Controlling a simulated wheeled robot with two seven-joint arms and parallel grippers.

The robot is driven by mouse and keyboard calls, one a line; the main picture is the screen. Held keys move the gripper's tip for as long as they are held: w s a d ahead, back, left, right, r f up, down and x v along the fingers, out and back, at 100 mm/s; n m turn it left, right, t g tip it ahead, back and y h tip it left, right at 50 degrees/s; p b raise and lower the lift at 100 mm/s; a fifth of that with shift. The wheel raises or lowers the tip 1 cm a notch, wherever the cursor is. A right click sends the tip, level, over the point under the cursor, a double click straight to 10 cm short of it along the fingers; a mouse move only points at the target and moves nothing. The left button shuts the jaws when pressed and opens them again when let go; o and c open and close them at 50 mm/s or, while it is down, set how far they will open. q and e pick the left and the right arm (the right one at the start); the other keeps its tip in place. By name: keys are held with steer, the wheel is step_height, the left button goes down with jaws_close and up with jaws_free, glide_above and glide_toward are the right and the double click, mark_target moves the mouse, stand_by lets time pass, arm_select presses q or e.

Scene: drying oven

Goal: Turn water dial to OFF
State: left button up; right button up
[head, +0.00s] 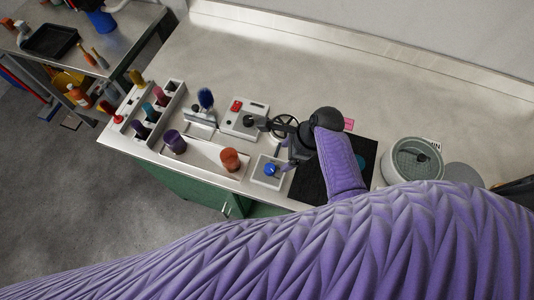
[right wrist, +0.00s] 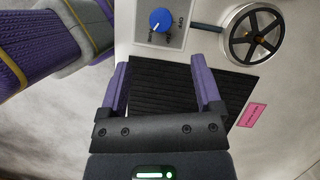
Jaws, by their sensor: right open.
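The blue water dial (head: 270,170) sits on a small white plate near the front edge of the bench. My right gripper (head: 287,154) is just right of the dial in the head view. In the right wrist view the gripper's two purple fingers (right wrist: 158,66) are spread apart with nothing between them. The dial lies beyond their tips, apart from them. My left gripper is not in view.
A black handwheel (right wrist: 254,36) stands close to the dial. A black ribbed mat (head: 308,184) lies under my gripper. An orange cup (head: 230,159) and a purple cup (head: 174,142) stand to the left. A grey round pot (head: 400,176) stands to the right. The bench behind is clear.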

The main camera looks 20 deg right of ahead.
mark_target(270, 168)
steer(key=b+x, duration=0.5)
steer(key=x, duration=0.4)
steer(key=shift+f, duration=0.35)
steer(key=shift+w+a+f, duration=0.1)
steer(key=shift+w+f, duration=0.05)
steer(key=shift+f, duration=0.1)
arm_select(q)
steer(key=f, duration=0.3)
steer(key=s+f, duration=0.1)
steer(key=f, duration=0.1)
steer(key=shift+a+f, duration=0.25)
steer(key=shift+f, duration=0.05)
arm_select(e)
jaws_close()
